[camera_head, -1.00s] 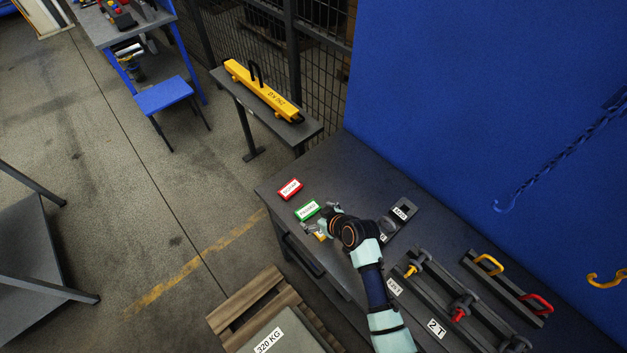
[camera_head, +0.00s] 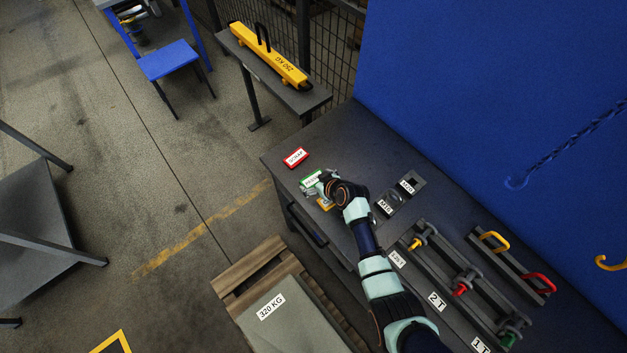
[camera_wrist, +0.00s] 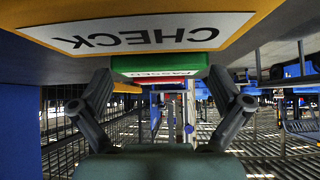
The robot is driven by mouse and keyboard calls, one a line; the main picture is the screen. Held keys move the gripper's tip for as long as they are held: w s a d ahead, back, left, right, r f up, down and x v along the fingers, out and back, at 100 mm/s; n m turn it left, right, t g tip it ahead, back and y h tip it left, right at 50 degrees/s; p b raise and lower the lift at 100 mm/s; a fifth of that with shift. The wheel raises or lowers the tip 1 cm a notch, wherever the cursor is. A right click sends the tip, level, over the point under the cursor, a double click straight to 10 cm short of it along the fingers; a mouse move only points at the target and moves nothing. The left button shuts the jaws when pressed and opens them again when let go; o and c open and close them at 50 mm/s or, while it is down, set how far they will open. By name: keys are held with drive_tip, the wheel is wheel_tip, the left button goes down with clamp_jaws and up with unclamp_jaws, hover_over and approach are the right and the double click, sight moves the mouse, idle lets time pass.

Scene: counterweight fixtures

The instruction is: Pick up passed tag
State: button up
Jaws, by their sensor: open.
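The green tag (camera_head: 309,181), lettered PASSED, lies on the dark bench near its left edge, partly covered by my gripper in the head view. My gripper (camera_head: 320,186) is right at it. In the wrist view, the green tag (camera_wrist: 165,66) shows ahead between the spread fingers of my open gripper (camera_wrist: 161,78), with no finger seen closed on it. A yellow CHECK tag (camera_wrist: 250,14) is nearer, along the top of the wrist view. It shows beside my gripper in the head view (camera_head: 325,203). Whether a finger touches the green tag cannot be told.
A red tag (camera_head: 295,157) lies just beyond the green one. Labelled dark plates (camera_head: 418,182) and a rack with coloured shackles (camera_head: 440,263) stand to the right on the bench. A blue wall panel (camera_head: 450,80) rises behind.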

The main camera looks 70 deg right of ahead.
drive_tip(key=shift+c, duration=0.2)
drive_tip(key=c, duration=0.7)
drive_tip(key=shift+c, duration=0.2)
drive_tip(key=shift+r, duration=0.15)
